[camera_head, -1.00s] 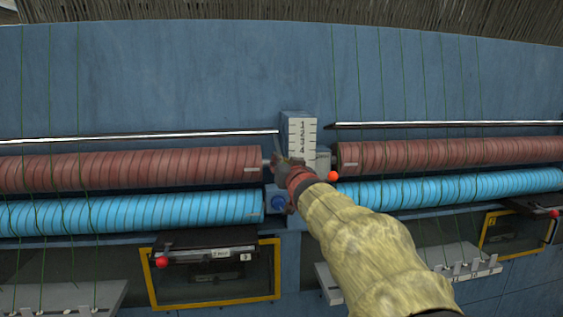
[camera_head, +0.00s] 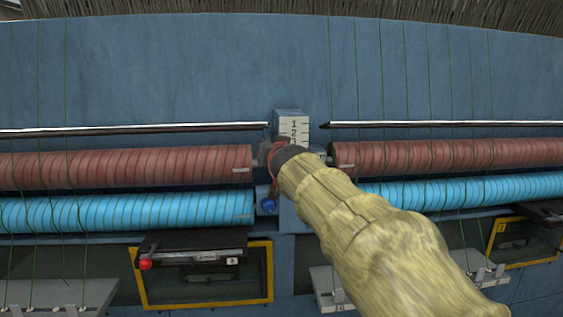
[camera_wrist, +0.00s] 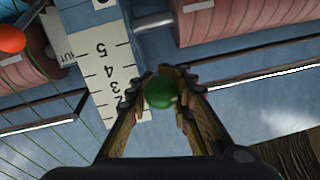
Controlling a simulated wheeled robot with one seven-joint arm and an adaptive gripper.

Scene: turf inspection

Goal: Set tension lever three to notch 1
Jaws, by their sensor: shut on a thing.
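A white scale plate (camera_head: 293,131) stands on the blue housing between the rollers, with 1 and 2 readable at its top in the head view. The wrist view shows the plate (camera_wrist: 108,75) at an angle, with 5, 4, 3 and 2 on it. A green ball knob (camera_wrist: 161,92) sits between my fingers, beside the plate near the 2 and 3. My gripper (camera_wrist: 160,88) is shut on this knob. My arm hides the lower plate, and the lever's shaft does not show clearly.
Red-brown rollers (camera_head: 120,167) and blue rollers (camera_head: 120,210) run along both sides. Metal rods (camera_head: 130,129) lie above them, with green threads crossing. A blue knob (camera_head: 267,205) is below my gripper. A red ball (camera_head: 145,264) is on a black box at lower left.

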